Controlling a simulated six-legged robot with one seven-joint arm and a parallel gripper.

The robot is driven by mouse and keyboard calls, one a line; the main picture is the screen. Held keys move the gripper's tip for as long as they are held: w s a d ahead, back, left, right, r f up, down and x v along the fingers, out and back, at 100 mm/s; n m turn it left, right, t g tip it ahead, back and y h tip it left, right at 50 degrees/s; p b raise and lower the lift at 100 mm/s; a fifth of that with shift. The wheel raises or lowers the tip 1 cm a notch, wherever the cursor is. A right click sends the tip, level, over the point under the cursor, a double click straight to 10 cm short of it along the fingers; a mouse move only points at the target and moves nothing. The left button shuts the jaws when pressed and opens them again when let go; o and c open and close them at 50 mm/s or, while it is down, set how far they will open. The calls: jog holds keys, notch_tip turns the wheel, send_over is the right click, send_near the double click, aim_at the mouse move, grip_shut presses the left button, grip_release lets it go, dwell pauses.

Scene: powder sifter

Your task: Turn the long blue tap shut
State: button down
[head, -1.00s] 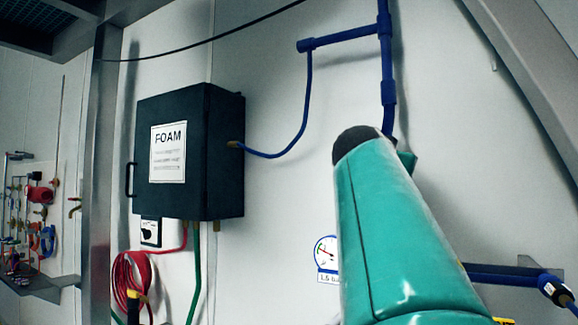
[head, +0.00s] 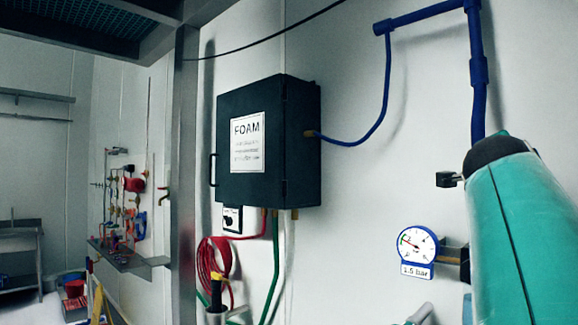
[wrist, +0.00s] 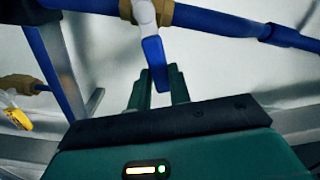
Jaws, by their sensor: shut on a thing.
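The blue tap handle (wrist: 156,60) shows in the wrist view, a flat blue lever hanging from a pale hub (wrist: 144,14) on a blue pipe with brass fittings. My gripper (wrist: 158,88) is below it, with its two green fingers on either side of the lever's lower end, shut on it. The lever's tip is partly hidden between the fingers. In the head view my teal arm covers the right side, and neither the tap nor my gripper can be made out there.
A dark FOAM box (head: 252,195) hangs on the wall, with a red hose (head: 207,262) below it. A pressure gauge (head: 416,245) is near my arm. A metal post (head: 184,150) stands left. A yellow-handled fitting (wrist: 17,118) is left in the wrist view.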

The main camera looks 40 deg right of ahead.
jog(key=shift+s+d+f+m, duration=0.15)
jog(key=shift+f+m, duration=0.5)
jog(key=shift+m, duration=0.45)
jog(key=shift+s+a+f+m, duration=0.15)
jog(key=shift+f+m, duration=0.5)
jog(key=shift+m, duration=0.45)
jog(key=shift+d, duration=0.1)
jog(key=c, duration=1.3)
grip_release()
